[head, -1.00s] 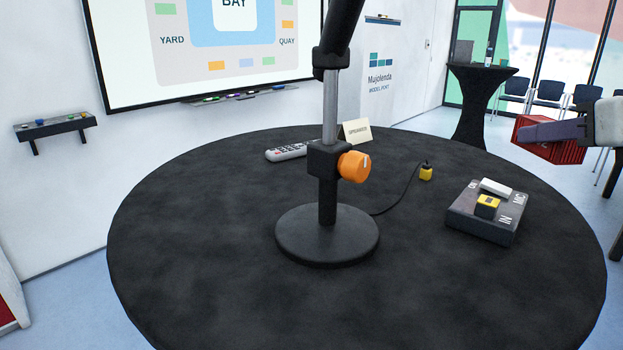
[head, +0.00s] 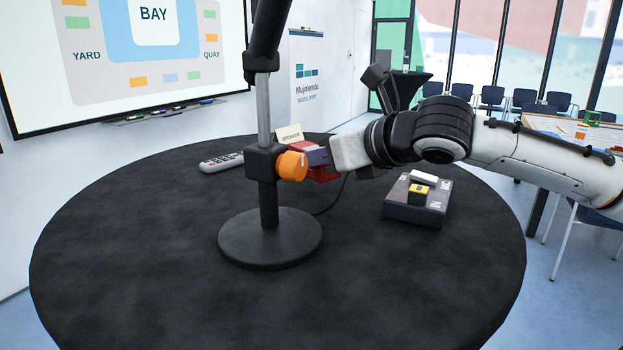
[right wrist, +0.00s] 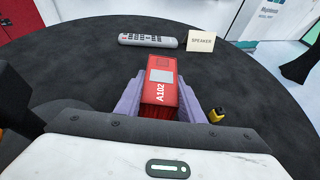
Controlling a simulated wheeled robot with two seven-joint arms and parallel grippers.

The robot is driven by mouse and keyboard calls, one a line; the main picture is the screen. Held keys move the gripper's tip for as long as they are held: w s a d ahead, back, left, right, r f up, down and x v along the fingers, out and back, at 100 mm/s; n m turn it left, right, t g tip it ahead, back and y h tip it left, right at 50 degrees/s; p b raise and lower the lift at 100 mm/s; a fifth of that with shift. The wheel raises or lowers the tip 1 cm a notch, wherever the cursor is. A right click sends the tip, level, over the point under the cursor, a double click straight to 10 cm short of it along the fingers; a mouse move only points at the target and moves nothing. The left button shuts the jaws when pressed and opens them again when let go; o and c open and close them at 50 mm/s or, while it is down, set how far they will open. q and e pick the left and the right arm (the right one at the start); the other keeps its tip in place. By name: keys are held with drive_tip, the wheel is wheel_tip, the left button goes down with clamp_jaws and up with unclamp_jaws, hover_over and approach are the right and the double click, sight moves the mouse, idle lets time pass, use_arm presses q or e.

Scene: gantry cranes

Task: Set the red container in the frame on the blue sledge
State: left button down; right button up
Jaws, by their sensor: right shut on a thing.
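The red container (head: 322,172) is in my right gripper (head: 318,157), above the far part of the round black table. In the head view the orange knob of the stand partly covers its left side. In the right wrist view the container (right wrist: 160,88), marked A102, sits between the two purple-grey fingers of the gripper (right wrist: 160,100), which is shut on it. My left gripper is in neither view. No blue sledge and no frame on one can be made out in these views.
A black stand (head: 270,238) with an orange knob (head: 291,166) rises from the table (head: 150,270), close to the container. A remote (head: 221,162), a small sign (head: 289,133) and a dark box (head: 418,203) lie on the table. The table's near half is clear.

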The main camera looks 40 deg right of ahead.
sight(316, 175)
drive_tip(key=shift+f, duration=1.6)
drive_tip(key=shift+f, duration=0.1)
drive_tip(key=o, duration=1.1)
